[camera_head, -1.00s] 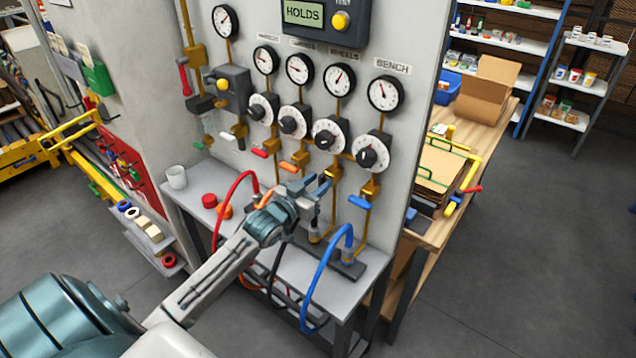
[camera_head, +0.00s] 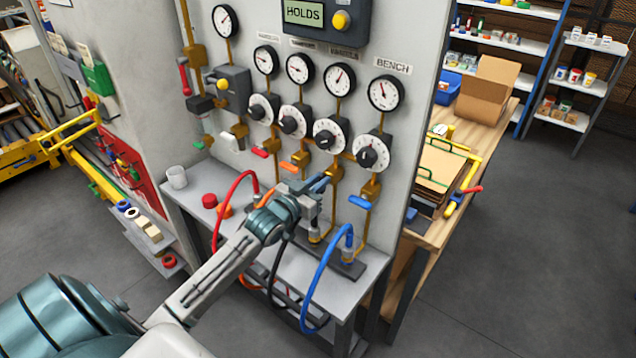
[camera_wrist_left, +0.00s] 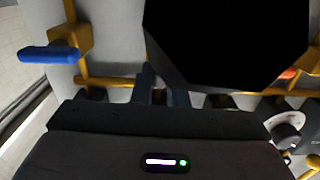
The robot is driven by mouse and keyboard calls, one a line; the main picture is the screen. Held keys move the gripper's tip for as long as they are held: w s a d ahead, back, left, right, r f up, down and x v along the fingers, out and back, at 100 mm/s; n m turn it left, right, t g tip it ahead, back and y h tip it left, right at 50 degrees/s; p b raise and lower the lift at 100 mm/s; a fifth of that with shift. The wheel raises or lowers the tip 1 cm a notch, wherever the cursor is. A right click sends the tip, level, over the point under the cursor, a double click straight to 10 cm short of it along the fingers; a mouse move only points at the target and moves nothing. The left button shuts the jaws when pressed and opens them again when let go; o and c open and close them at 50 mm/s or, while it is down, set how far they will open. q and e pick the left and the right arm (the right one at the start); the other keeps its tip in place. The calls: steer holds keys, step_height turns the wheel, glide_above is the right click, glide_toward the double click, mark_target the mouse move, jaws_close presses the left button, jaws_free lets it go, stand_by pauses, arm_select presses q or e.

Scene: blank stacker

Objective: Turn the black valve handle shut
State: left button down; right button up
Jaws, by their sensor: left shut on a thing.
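My left gripper (camera_head: 318,185) is at the third valve column on the panel, between the orange handle (camera_head: 289,167) and the blue handle (camera_head: 358,202). It is shut on the black valve handle, which the fingers mostly hide in the head view. In the left wrist view a small dark piece, likely that handle (camera_wrist_left: 160,97), shows between the blue-grey fingertips. The handle's exact angle cannot be told. The blue handle also shows in the left wrist view (camera_wrist_left: 48,54). My right gripper is not in view.
Gauges and dials line the panel above the handles; a display (camera_head: 303,12) reads HOLDS. A red hose (camera_head: 228,190) and a blue hose (camera_head: 318,275) loop near my arm over the grey bench (camera_head: 205,215). A large black shape (camera_wrist_left: 225,40) blocks part of the wrist view.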

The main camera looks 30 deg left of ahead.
arm_select(q)
steer(key=m+b, duration=0.2)
steer(key=m, duration=0.1)
steer(key=f+m+b, duration=0.1)
steer(key=m+b, duration=0.1)
steer(key=m, duration=0.1)
steer(key=d+m+b, duration=0.1)
steer(key=m+b, duration=0.1)
steer(key=m, duration=0.1)
steer(key=shift+d+f+b, duration=0.1)
steer(key=shift+f+b, duration=0.05)
steer(key=shift+b, duration=0.15)
steer(key=m+b, duration=0.1)
steer(key=m, duration=0.3)
steer(key=shift+d+f+b, duration=0.15)
steer(key=shift+f+b, duration=0.05)
steer(key=shift+b, duration=0.2)
steer(key=m+b, duration=0.1)
steer(key=m, duration=0.2)
steer(key=shift+f, duration=0.15)
steer(key=shift+m+b, duration=0.45)
steer(key=shift+m, duration=0.35)
steer(key=c, duration=1.4)
jaws_free()
steer(key=shift+c, duration=0.2)
steer(key=shift+s, duration=0.15)
